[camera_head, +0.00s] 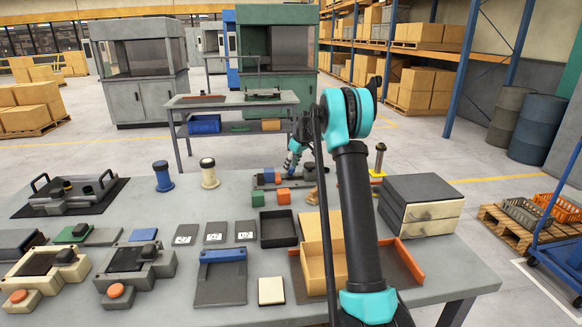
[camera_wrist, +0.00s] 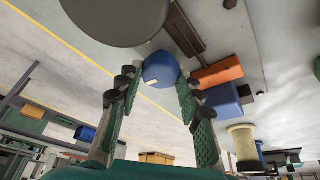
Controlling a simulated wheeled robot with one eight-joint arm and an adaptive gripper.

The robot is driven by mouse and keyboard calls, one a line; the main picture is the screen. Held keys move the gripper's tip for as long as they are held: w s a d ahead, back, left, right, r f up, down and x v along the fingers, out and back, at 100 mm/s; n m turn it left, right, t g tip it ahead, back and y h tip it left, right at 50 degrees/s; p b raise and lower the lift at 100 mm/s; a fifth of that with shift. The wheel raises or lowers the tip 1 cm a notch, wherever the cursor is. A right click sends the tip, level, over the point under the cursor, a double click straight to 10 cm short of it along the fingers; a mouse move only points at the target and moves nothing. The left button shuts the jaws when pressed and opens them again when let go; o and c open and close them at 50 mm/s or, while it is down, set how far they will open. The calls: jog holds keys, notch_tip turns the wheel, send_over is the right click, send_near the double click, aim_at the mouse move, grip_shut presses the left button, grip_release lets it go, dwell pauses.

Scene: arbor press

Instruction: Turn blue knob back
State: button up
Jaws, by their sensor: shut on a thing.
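The blue knob (camera_wrist: 160,68) shows as a round cap with a small pale mark near its lower edge in the wrist view. My gripper (camera_wrist: 160,82) has its green-padded fingers on either side of the knob and is shut on it. In the head view my gripper (camera_head: 289,165) is at the far side of the table, beyond my own arm. The knob cannot be made out there.
A cream spool-shaped post (camera_head: 209,173) and a blue one (camera_head: 163,177) stand left. A grey drawer box (camera_head: 422,190) is right. A large dark round part (camera_wrist: 112,14) is close to the knob.

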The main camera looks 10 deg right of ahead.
dwell(0.3)
jog(key=o, duration=1.2)
jog(key=shift+c, duration=0.2)
jog(key=v, duration=1.2)
jog(key=shift+w+a, duration=0.1)
